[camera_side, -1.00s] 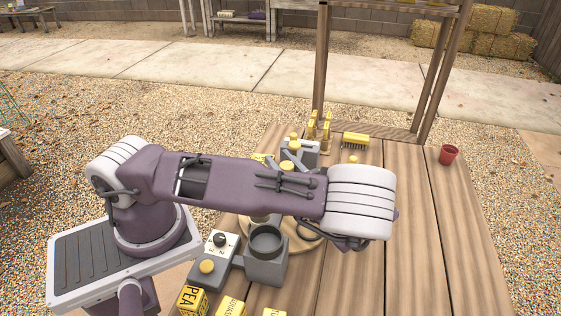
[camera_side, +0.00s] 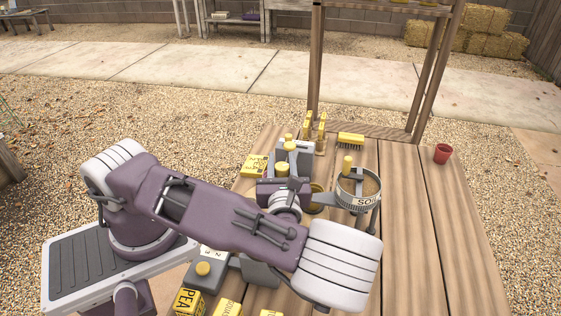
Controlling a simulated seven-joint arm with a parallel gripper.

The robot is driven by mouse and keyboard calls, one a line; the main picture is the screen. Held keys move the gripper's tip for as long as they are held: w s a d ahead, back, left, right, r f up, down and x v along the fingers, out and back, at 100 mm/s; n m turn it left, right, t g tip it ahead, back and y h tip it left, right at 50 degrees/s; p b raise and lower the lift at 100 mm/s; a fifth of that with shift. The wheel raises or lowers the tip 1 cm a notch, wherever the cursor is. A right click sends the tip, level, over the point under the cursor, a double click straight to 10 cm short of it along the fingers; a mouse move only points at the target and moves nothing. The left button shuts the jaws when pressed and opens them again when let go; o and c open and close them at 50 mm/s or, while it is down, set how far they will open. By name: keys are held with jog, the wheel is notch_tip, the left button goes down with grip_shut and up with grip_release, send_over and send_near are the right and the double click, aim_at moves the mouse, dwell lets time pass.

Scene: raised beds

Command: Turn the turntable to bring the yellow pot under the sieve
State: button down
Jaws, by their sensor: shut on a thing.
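The sieve (camera_side: 373,186) is a grey round frame with a soil label, standing on legs at the right of the work area. The turntable is hidden behind my arm.
A grey block with yellow tops (camera_side: 296,150), yellow-handled tools (camera_side: 320,130) and a brush (camera_side: 351,140) stand at the back. Yellow seed boxes (camera_side: 188,301) and a grey device (camera_side: 207,272) are in front. A red cup (camera_side: 443,153) is far right.

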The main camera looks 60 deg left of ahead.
aim_at(283, 173)
dwell(0.3)
jog(key=c, duration=1)
grip_release()
jog(key=shift+c, duration=0.2)
jog(key=shift+d, duration=0.1)
jog(key=v, duration=0.5)
jog(key=shift+r, duration=0.2)
notch_tip(283, 173, up, 7)
jog(key=shift+f, duration=0.2)
